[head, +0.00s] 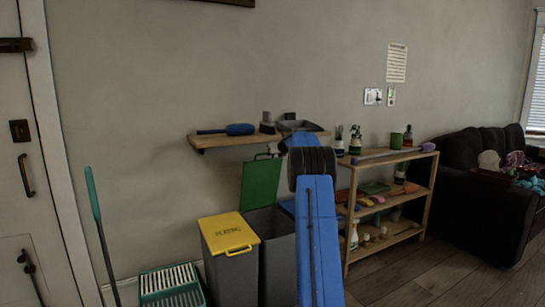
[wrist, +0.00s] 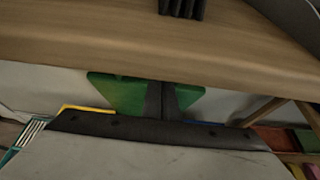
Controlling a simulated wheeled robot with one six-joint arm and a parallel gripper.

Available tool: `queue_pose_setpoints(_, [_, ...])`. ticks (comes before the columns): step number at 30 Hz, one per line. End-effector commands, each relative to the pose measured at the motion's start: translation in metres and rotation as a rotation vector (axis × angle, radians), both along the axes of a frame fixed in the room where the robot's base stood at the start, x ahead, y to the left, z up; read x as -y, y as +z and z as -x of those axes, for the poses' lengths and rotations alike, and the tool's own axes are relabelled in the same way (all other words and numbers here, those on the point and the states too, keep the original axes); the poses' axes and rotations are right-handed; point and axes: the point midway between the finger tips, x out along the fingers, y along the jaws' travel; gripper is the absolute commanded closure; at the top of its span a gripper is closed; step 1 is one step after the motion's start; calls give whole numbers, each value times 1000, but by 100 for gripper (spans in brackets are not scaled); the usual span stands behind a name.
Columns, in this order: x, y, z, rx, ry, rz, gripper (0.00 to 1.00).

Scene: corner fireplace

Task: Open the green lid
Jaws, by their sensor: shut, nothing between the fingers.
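The green lid (head: 261,183) stands raised, nearly upright, against the wall behind a grey bin (head: 268,222), with a handle at its top edge. The bin's mouth is partly visible, and my blue arm hides its right side. In the wrist view the green lid (wrist: 118,94) shows behind and on both sides of my gripper (wrist: 161,86). The gripper's dark fingers are together with nothing between them. Whether they touch the lid I cannot tell. The gripper is hidden behind my arm in the head view.
A wooden wall shelf (wrist: 130,38) with a brush and dustpan runs above the bins. A bin with a shut yellow lid (head: 229,234) stands left of the grey bin. A wooden rack (head: 388,211) with bottles and sponges stands to the right. A black sofa (head: 475,205) is farther right.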

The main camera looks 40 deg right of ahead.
Motion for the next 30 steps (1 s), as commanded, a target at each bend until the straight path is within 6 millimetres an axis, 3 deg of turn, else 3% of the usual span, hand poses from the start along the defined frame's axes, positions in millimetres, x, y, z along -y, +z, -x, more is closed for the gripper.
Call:
queue_pose_setpoints(17, [-2,5,7,1,0,1,100])
queue_pose_setpoints(30, [-17,33,70,0,0,-1,100])
